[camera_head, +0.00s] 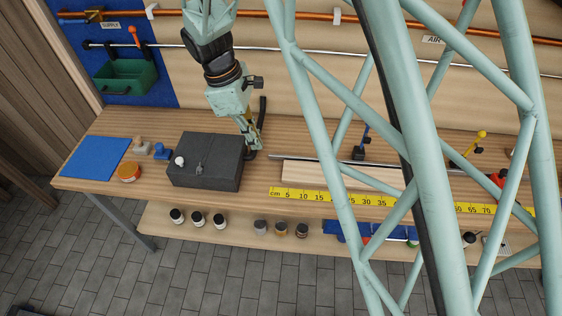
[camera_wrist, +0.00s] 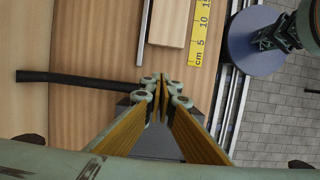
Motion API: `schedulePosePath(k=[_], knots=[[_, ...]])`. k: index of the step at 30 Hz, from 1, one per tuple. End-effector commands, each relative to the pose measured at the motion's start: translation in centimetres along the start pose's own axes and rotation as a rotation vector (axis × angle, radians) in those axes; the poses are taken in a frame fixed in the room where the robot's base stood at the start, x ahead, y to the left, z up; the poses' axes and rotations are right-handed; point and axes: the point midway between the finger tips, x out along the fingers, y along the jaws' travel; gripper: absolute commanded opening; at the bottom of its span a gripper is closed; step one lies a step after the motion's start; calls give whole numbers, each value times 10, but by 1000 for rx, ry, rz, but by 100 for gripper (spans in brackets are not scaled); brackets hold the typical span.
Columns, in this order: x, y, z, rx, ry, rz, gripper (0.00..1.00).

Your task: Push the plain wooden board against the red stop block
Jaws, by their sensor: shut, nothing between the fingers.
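The plain wooden board (camera_head: 310,175) is a long pale plank lying behind the yellow ruler, partly hidden by my lattice frame. Its near end also shows at the top of the wrist view (camera_wrist: 170,22). A red piece (camera_head: 497,179), seemingly the stop block, shows at the right and is partly hidden by the frame. My gripper (camera_head: 254,146) is shut and empty, left of the board's left end and apart from it. In the wrist view the fingertips (camera_wrist: 161,86) meet below the board's end.
A dark grey block (camera_head: 205,165) stands just left of my gripper. A metal rod (camera_head: 276,156) runs behind the board, and the yellow ruler (camera_head: 290,193) lies along its front. A blue mat (camera_head: 95,157) lies at the far left. A blue clamp-like tool (camera_head: 361,145) stands behind the rod.

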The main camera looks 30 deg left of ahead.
Motion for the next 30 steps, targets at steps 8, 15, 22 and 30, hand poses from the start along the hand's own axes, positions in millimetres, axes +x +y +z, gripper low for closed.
schedulePosePath(k=[8, 15, 22, 30], knots=[[0, 0, 0, 1, 0, 0, 0], [7, 0, 0, 1, 0, -1, 0], [26, -1, 0, 1, 0, -2, 0], [61, -1, 0, 2, -1, -3, 0]])
